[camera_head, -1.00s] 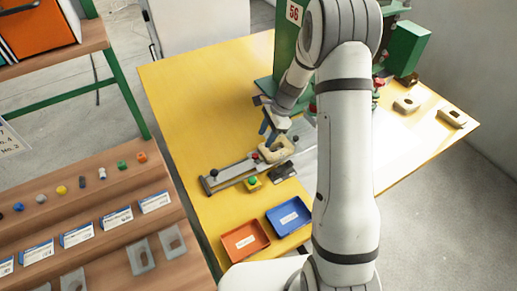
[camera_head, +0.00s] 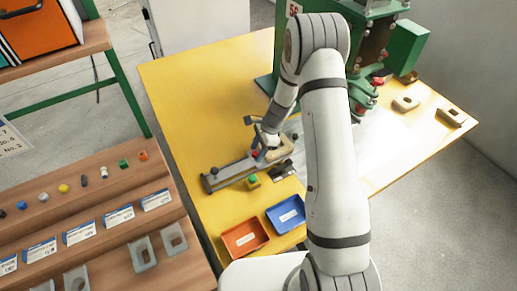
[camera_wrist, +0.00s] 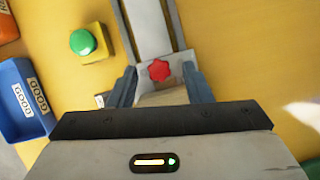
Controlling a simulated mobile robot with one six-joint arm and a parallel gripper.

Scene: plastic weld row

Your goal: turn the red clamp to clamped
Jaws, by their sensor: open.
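The red clamp (camera_wrist: 159,70) shows in the wrist view as a small red star-shaped knob on the end of a grey metal rail (camera_wrist: 148,25). It lies between and a little beyond the two blue-grey fingers of my gripper (camera_wrist: 160,85), which are apart. In the head view the red knob (camera_head: 254,154) is small, beside my gripper (camera_head: 264,146) low over the fixture. A beige part (camera_head: 285,150) sits on the fixture to the right; in the wrist view a beige surface shows below the knob, partly hidden by my gripper. I cannot tell whether the fingers touch the knob.
A green button on a yellow box (camera_head: 252,181) stands beside the rail. A blue bin (camera_head: 287,214) and an orange bin (camera_head: 245,238) stand at the table's front. A green machine (camera_head: 375,50) stands behind. The yellow table's left part is clear.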

